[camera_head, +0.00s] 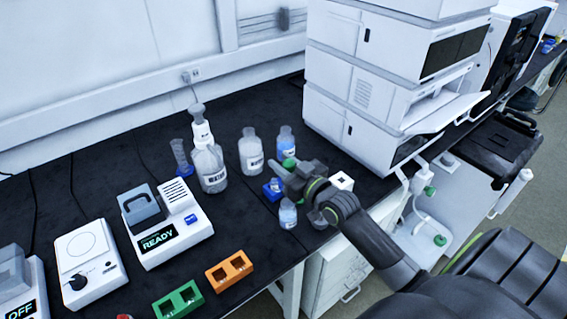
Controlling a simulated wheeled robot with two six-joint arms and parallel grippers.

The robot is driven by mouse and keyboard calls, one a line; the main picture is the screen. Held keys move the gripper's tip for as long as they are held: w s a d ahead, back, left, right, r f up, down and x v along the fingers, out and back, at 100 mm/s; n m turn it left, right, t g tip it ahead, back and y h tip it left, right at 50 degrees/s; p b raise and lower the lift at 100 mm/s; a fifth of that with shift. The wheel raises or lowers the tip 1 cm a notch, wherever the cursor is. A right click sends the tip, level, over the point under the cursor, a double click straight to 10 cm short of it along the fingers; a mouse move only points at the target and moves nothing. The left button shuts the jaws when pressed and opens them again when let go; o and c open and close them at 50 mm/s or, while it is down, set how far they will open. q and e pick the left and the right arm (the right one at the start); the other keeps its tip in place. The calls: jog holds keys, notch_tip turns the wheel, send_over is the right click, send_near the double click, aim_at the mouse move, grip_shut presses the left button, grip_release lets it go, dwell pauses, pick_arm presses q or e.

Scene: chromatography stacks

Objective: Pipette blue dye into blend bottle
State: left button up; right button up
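My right gripper (288,176) reaches in from the lower right over the bench, among small bottles. Its fingers are small and partly overlap a green piece (289,163), so I cannot tell whether they are shut on anything. A clear bottle with blue contents (286,143) stands just behind the gripper. A small bottle with a pale blue look (288,214) stands in front of it. A blue block (271,190) is beside the fingertips. No label reading "blend" is legible, and I cannot make out a pipette. My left gripper is not in view.
A READY device (165,225), green rack (179,301) and orange rack (229,271) are at left and front.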

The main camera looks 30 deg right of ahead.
jog(key=shift+r, duration=0.15)
notch_tip(320, 180, up, 4)
jog(key=p, duration=0.3)
jog(key=shift+p, duration=0.4)
